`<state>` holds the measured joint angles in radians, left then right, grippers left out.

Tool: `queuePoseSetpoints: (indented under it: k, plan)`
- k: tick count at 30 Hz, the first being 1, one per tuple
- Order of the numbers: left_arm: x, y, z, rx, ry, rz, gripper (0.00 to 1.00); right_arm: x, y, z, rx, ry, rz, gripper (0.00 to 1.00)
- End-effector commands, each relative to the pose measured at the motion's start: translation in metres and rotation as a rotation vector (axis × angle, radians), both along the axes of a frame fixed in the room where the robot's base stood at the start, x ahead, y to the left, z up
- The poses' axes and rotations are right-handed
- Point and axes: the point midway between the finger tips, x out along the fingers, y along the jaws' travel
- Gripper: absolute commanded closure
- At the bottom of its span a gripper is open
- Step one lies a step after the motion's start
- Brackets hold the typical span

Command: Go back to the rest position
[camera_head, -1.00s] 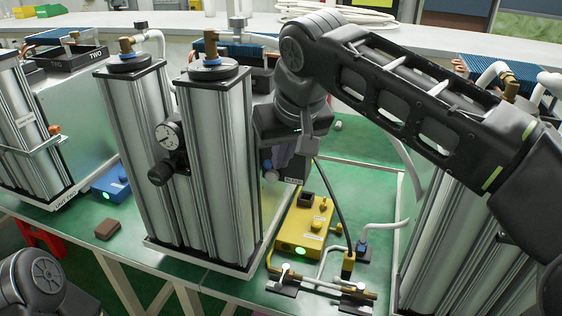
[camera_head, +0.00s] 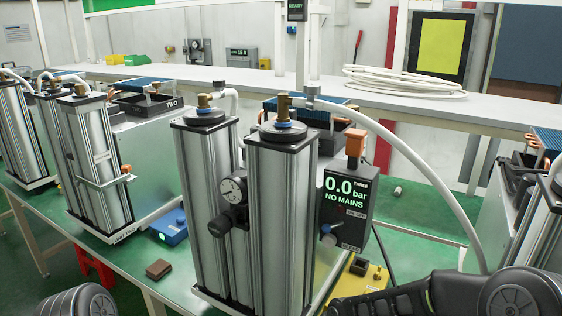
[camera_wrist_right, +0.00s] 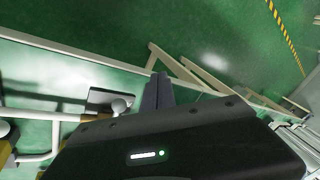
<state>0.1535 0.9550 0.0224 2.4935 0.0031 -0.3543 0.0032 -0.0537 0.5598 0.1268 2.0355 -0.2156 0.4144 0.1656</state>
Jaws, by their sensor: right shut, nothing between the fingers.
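My right gripper (camera_wrist_right: 158,90) shows in the right wrist view, its two dark fingers together with nothing between them. It hangs over the green table edge and floor, apart from any object. In the head view only a dark link of my right arm shows at the bottom right, and the right gripper is out of that picture. A dark part of my left arm shows at the bottom left; the left gripper is not in view.
Twin metal columns (camera_head: 282,220) with a pressure gauge (camera_head: 233,190) stand mid-table. Beside them a display box (camera_head: 347,205) reads 0.0 bar, NO MAINS. A yellow unit (camera_head: 360,282) is partly hidden by my right arm. A brown block (camera_head: 158,269) lies near the table's front edge.

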Motion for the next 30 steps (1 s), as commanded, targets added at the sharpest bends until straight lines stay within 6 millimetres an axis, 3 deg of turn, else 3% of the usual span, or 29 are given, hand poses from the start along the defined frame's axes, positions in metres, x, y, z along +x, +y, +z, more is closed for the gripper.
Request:
queuePoseSetpoints:
  k: [1,3,6,9,12,16,30]
  plan:
    - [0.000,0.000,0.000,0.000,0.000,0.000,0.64,-0.027,-0.001,-0.040,0.020,0.050,-0.025,1.00]
    - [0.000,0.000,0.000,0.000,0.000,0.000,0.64,-0.063,-0.004,-0.084,0.046,0.093,-0.073,1.00]
    - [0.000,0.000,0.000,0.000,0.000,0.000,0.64,-0.118,-0.011,-0.133,0.063,0.145,-0.147,1.00]
    - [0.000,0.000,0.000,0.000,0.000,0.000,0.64,-0.166,-0.019,-0.161,0.060,0.181,-0.212,1.00]
    - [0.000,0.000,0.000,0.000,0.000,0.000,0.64,-0.198,-0.025,-0.175,0.048,0.201,-0.251,1.00]
    - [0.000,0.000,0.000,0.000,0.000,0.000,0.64,-0.214,-0.029,-0.181,0.039,0.206,-0.275,1.00]
    - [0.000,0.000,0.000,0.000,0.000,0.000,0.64,-0.213,-0.029,-0.181,0.038,0.202,-0.275,1.00]
